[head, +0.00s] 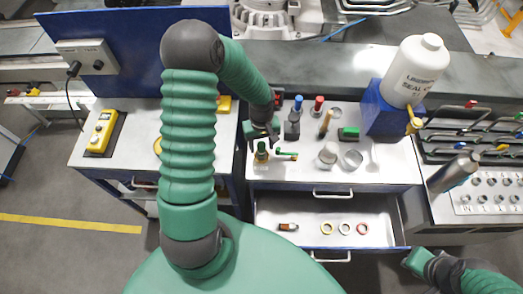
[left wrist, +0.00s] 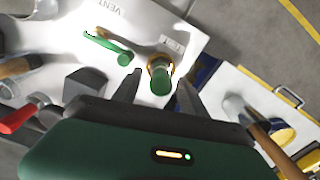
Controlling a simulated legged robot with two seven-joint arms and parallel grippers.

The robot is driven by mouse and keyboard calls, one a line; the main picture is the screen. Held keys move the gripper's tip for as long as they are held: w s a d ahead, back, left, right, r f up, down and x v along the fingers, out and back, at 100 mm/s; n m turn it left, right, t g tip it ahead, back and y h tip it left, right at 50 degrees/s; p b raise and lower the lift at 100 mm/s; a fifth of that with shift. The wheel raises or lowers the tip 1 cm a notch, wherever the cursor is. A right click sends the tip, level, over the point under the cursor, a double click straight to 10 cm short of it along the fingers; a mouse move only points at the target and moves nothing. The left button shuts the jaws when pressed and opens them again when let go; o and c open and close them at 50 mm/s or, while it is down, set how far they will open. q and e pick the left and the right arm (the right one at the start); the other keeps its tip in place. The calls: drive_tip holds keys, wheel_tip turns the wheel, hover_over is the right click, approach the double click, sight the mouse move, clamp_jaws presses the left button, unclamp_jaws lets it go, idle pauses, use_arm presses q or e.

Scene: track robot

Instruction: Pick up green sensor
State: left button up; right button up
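The green sensor, a short green cylinder with a brass-coloured ring, stands near the left edge of the white work top in the head view (head: 261,153). It also shows in the left wrist view (left wrist: 160,80), between and just beyond my fingertips. My left gripper (head: 262,139) is above and close to the sensor. Its two fingers are apart with nothing held between them, as the left wrist view (left wrist: 159,88) shows. Whether a finger touches the sensor cannot be told. Part of my right arm shows at the lower right of the head view (head: 418,262); its fingers are not clear.
A green-handled part (head: 286,155) lies right beside the sensor. Blue-capped (head: 295,118) and red-capped (head: 317,106) items, a green box (head: 349,133) and metal cups stand farther right. A white bottle (head: 415,70) sits in a blue holder. An open drawer (head: 325,213) with rings is below.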

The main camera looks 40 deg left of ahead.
use_arm(q)
drive_tip(key=c, duration=0.5)
drive_tip(key=shift+s+d+r, duration=0.1)
clamp_jaws()
